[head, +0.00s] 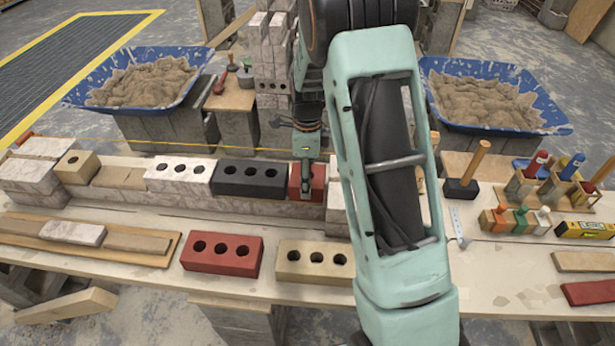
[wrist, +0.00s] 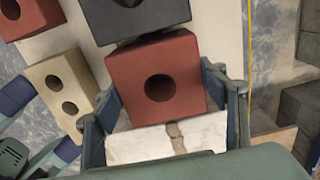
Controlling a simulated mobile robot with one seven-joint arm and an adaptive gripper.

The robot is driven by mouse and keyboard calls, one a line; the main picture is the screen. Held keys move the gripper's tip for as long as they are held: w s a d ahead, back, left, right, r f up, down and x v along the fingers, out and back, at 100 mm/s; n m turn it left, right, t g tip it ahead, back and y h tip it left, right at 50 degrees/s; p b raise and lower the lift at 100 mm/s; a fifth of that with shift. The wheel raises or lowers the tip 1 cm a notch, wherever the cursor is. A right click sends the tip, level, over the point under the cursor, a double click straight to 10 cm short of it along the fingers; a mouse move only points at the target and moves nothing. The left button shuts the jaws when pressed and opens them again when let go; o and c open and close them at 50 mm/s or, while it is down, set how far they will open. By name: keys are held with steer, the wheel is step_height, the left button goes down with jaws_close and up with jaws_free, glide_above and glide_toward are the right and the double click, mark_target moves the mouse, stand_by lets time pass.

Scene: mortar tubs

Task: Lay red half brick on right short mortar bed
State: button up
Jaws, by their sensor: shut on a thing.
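The red half brick (head: 319,184) with one hole is in my gripper (head: 306,178), at the right end of the wall's upper row. In the wrist view the half brick (wrist: 130,73) sits between the two fingers of my gripper (wrist: 160,92), which are shut on its sides. A black three-hole brick (head: 250,178) is right beside it on the left; the wrist view shows a thin dark gap. The right short mortar bed is hidden beneath the half brick and behind my arm. I cannot tell whether the half brick touches it.
Pale blocks (wrist: 135,145) stand close on the other side. A white brick (head: 180,174), a sandy mortar-like strip (head: 118,177) and a tan half brick (head: 77,166) continue the row leftward. A red brick (head: 222,254) and tan brick (head: 314,263) lie in front. A mallet (head: 462,188) stands right.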

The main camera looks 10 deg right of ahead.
steer(key=o, duration=2)
steer(key=shift+o, duration=0.2)
step_height(320, 180, up, 12)
steer(key=p, duration=0.1)
steer(key=shift+r, duration=0.15)
